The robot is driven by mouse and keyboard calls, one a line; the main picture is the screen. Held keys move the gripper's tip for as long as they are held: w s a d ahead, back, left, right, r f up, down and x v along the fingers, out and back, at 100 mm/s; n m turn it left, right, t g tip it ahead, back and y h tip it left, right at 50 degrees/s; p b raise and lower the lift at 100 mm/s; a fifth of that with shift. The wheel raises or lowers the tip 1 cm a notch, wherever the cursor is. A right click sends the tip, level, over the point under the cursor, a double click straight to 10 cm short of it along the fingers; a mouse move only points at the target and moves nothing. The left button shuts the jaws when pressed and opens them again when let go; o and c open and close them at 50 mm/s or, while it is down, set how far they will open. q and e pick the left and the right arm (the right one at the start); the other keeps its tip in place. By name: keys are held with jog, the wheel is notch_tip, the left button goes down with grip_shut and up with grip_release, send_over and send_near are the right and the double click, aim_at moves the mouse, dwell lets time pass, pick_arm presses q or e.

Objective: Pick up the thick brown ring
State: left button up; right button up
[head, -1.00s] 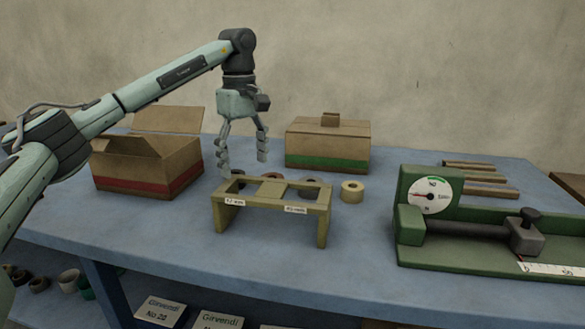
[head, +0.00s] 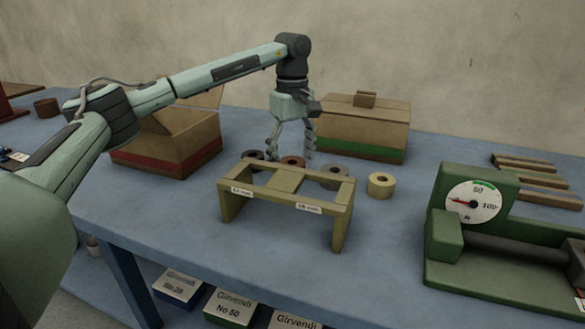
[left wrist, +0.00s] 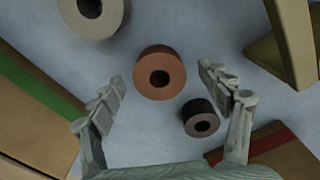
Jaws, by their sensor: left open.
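The thick brown ring (left wrist: 149,84) lies flat on the table, reddish brown with a dark hole. In the left wrist view it sits between and just beyond the fingertips of my open left gripper (left wrist: 162,80). In the head view the brown ring (head: 292,162) is behind the wooden stand, partly hidden by it, with my left gripper (head: 291,152) above it. A small dark ring (left wrist: 201,127) lies close by, near one finger; a larger grey-beige ring (left wrist: 112,22) lies on the other side. My left gripper holds nothing. My right gripper is out of view.
The wooden stand (head: 228,207) is in front of the rings. A pale yellow ring (head: 381,190) lies to the right. An open red-striped box (head: 165,160) is behind left, a green-striped box (head: 365,130) behind. A green gauge device (head: 450,275) stands right.

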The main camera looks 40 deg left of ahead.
pick_arm(q)
jog(key=shift+f, duration=0.35)
jog(key=shift+c, duration=0.3)
jog(key=c, duration=1.2)
jog(key=shift+r, duration=0.1)
